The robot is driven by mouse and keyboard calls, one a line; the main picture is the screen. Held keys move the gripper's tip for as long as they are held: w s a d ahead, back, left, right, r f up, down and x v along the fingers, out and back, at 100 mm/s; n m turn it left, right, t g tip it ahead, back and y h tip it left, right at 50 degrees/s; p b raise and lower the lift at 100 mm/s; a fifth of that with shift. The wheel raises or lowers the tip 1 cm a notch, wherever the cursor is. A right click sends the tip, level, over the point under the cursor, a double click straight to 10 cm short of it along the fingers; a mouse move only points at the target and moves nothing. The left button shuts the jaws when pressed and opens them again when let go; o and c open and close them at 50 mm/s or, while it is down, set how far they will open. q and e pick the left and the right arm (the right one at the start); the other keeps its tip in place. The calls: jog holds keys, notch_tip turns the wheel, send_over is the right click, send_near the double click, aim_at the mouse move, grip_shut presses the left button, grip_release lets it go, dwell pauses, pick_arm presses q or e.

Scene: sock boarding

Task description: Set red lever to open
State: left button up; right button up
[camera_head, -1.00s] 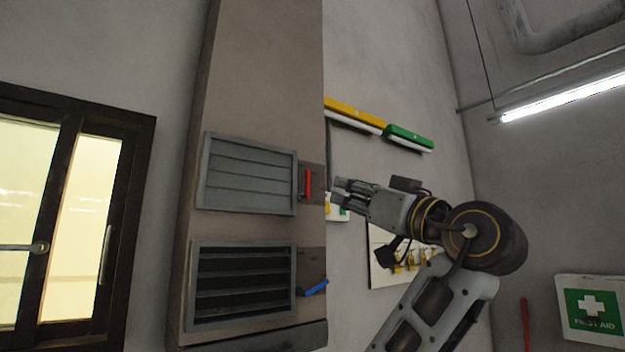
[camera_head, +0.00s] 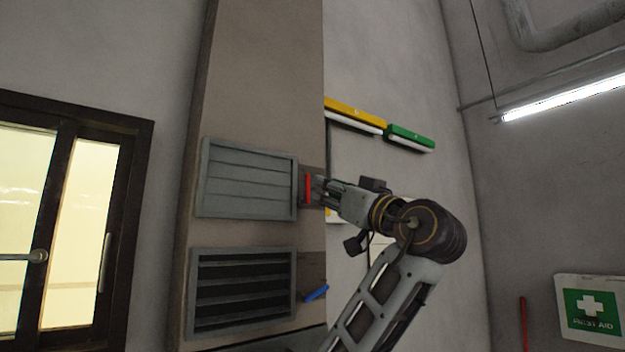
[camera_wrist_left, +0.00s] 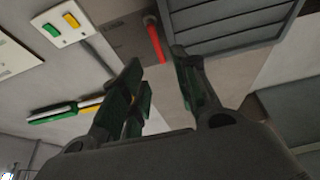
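The red lever (camera_head: 308,188) stands upright on a small plate right of the upper vent (camera_head: 247,180), whose slats are shut. My left gripper (camera_head: 318,190) is at the lever's right side, with its fingertips close to it. In the left wrist view the gripper (camera_wrist_left: 156,60) is open, and the red lever (camera_wrist_left: 155,43) shows in the gap just beyond the fingertips. I cannot tell whether a finger touches it. My right gripper is in neither view.
Below, a lower vent (camera_head: 243,292) has open slats and a tilted blue lever (camera_head: 316,292) beside it. A switch plate (camera_wrist_left: 63,22) with green and yellow buttons is on the wall. Yellow (camera_head: 355,110) and green (camera_head: 410,136) fixtures are mounted up right.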

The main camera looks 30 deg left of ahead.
aim_at(309, 182)
pick_arm(q)
jog(key=shift+p+x, duration=1.1)
jog(key=shift+x, duration=2.3)
grip_shut()
